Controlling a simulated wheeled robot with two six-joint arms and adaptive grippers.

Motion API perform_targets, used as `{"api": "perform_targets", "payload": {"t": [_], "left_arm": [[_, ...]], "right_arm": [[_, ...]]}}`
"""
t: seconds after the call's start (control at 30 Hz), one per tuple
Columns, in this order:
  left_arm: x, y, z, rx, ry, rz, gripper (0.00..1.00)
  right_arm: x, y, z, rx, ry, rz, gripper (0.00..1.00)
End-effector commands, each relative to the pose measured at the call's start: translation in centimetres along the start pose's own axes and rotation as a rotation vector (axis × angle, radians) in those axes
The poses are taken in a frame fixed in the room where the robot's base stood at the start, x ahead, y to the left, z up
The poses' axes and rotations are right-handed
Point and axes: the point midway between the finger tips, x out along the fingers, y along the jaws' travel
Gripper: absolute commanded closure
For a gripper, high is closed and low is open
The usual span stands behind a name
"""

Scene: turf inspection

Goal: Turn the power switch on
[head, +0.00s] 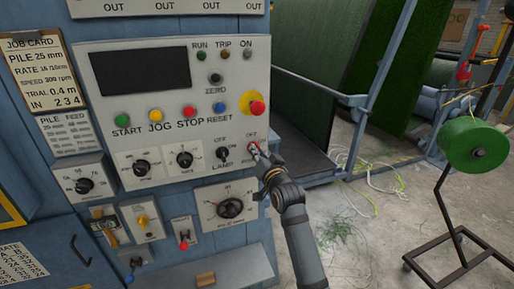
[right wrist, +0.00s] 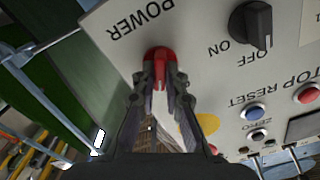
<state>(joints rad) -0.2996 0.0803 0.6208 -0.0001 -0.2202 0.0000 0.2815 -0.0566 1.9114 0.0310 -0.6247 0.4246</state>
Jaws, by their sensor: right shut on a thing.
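In the head view my right gripper (head: 257,152) covers most of the switch at the panel's lower right corner, below an OFF mark. The knob's exact angle is hard to tell. The panel display (head: 140,70) is dark, and the ON lamp (head: 247,54) looks grey and unlit. My left gripper is out of view.
The black LAMP knob (head: 222,153) sits just left of the power switch. A red mushroom button on a yellow plate (head: 253,103) stands out above it. A large selector dial (head: 231,208) is below left. A green reel on a stand (head: 474,145) is at the right.

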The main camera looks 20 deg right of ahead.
Motion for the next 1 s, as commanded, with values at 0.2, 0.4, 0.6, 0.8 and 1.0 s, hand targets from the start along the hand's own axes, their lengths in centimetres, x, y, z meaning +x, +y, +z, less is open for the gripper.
{"api": "perform_targets", "payload": {"t": [0.2,0.4,0.6,0.8,1.0], "left_arm": [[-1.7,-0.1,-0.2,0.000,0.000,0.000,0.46],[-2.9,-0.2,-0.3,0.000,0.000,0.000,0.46],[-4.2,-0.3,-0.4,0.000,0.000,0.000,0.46],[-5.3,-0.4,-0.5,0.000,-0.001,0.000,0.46],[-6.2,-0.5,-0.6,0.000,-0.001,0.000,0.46]], "right_arm": [[0.0,-0.1,-0.3,0.203,0.000,0.000,1.00],[0.0,0.0,-0.3,0.393,0.000,-0.001,1.00],[0.0,0.1,-0.2,0.582,0.000,0.000,1.00],[0.0,0.1,-0.2,0.759,0.000,0.000,1.00],[0.0,0.2,-0.1,0.905,0.001,-0.001,1.00]]}}
